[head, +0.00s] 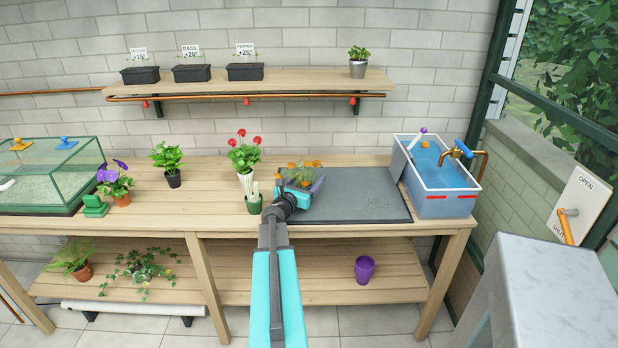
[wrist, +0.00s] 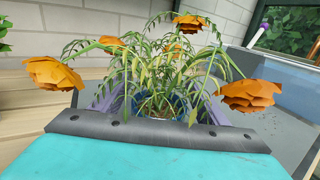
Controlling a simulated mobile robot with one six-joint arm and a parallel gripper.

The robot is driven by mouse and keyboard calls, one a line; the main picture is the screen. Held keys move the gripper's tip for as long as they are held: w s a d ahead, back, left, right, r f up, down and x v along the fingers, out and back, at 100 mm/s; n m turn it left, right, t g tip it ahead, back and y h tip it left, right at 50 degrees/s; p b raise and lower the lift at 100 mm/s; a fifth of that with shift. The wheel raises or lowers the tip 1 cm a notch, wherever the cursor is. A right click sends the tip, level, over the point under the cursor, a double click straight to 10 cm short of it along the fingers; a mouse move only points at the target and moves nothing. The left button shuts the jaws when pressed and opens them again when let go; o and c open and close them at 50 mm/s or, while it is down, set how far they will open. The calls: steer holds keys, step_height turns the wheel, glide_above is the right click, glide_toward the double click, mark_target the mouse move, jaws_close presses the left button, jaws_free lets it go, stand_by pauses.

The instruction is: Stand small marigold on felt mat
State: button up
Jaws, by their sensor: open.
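The marigold (head: 305,168), with orange blooms and feathery green leaves, stands upright on the bench at the mat's left end. In the wrist view the marigold (wrist: 160,75) fills the middle, with its blue pot (wrist: 176,104) partly hidden. Purple-grey walls (head: 319,184) show beside the pot; I cannot tell whether they belong to a container. The dark grey mat (head: 360,200) lies flat on the bench, its middle and right bare. My gripper (head: 295,192) is open, right in front of the marigold. Its fingertips and any contact with the pot are hidden.
A green pot with pale stakes (head: 254,202) stands close left of my gripper. A water basin with a tap (head: 440,200) stands right of the mat. Red flowers (head: 244,155), a leafy plant (head: 170,160) and a purple-flowered plant (head: 115,180) stand to the left.

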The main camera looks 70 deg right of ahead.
steer(key=shift+w+a+b, duration=0.2)
steer(key=shift+a+b, duration=0.1)
steer(key=shift+a, duration=1.65)
steer(key=shift+w+a+b, duration=0.2)
steer(key=shift+a+b, duration=0.1)
steer(key=shift+a, duration=1.65)
steer(key=shift+w+a+b, duration=0.2)
steer(key=shift+a+b, duration=0.1)
steer(key=shift+a, duration=1.65)
